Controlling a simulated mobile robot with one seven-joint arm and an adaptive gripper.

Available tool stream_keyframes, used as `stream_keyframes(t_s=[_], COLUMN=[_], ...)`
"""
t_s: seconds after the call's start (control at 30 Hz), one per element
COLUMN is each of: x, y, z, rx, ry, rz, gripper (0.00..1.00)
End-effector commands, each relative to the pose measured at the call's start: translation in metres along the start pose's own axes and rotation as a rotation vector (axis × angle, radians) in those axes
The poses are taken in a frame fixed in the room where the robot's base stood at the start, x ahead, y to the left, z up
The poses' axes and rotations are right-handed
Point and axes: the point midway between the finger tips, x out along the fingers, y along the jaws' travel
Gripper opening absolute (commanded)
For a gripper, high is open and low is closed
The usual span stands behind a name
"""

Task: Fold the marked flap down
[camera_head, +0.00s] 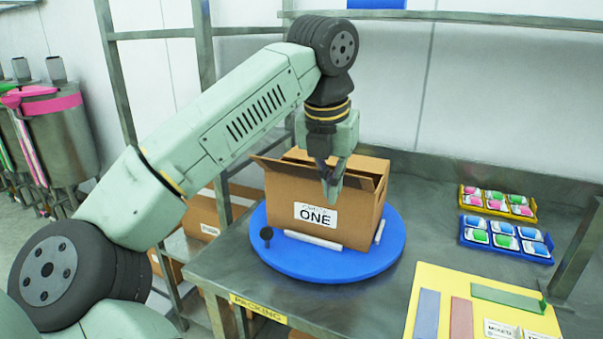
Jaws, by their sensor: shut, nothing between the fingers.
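An open brown cardboard box (285,205) stands on a round blue turntable (290,262). A white label reading "ONE" (316,216) is on its front face. A flap (275,168) along the front top edge sticks out past the box's left corner. Another flap (381,187) shows at the right edge. I cannot tell which flap carries a mark. My gripper (332,192) is shut and empty, pointing down at the box's upper front. It hides part of the front flap and opening. I cannot tell whether it touches the box.
Light strips (313,241) lie along the box's base, and a dark knob (266,234) is on the turntable. Yellow (498,213) and blue (506,251) trays of packets sit right. A yellow board (455,285) lies at the front right. Metal shelf posts frame the bench.

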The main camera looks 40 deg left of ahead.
Motion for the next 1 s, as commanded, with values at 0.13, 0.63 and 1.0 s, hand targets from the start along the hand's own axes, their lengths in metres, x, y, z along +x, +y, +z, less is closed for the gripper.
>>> stream_keyframes(t_s=[0.13,0.63,1.0], x=[-0.005,-0.010,-0.010], y=[0.000,0.001,0.000], z=[0.011,0.037,0.041], rx=[-0.001,-0.001,-0.001], ry=[0.000,0.000,0.000], rz=[0.001,0.001,0.000], gripper=[0.00,0.00,0.00])
